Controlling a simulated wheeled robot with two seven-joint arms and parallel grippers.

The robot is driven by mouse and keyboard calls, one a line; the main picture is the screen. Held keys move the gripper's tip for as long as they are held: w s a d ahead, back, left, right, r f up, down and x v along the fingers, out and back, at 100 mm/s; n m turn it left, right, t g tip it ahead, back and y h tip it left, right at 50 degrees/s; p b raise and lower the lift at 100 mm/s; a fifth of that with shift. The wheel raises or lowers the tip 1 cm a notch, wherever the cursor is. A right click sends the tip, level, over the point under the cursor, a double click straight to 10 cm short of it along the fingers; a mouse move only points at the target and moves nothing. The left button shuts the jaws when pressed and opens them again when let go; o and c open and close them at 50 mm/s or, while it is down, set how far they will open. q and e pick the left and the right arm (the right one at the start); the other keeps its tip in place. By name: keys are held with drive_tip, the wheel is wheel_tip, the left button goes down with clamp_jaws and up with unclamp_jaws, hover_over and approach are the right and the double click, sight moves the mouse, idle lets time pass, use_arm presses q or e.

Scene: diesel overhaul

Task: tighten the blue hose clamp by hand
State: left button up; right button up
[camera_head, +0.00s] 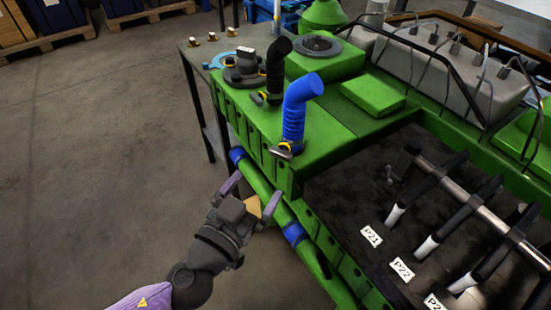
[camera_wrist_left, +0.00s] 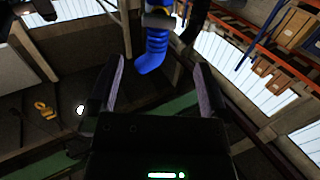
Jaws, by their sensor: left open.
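The blue ribbed hose (camera_head: 297,108) stands upright on the corner of the green engine block (camera_head: 330,140) and bends to the right at its top. A clamp (camera_head: 285,149) with a yellow-orange part sits around its base. My left gripper (camera_head: 252,196) is open and empty, in front of the block and lower in the picture than the clamp, apart from it. In the left wrist view the blue hose (camera_wrist_left: 152,52) shows beyond and between the open fingers (camera_wrist_left: 158,66); the clamp's details are too dark to tell there. My right gripper is not in view.
A green pipe with blue sleeves (camera_head: 293,233) runs along the block's front, close to my left fingers. A black hose (camera_head: 275,72) with its own clamp stands behind the blue one. Labelled parts, including P21 (camera_head: 370,236), lie at right. Floor at left is clear.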

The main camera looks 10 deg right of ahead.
sight(279, 155)
use_arm(q)
drive_tip(key=b+x, duration=0.1)
drive_tip(key=x, duration=0.8)
drive_tip(key=shift+w+d+r, duration=0.1)
drive_tip(key=shift+w+d, duration=0.15)
drive_tip(key=shift+d, duration=0.05)
drive_tip(key=shift+c, duration=0.3)
drive_tip(key=c, duration=1.2)
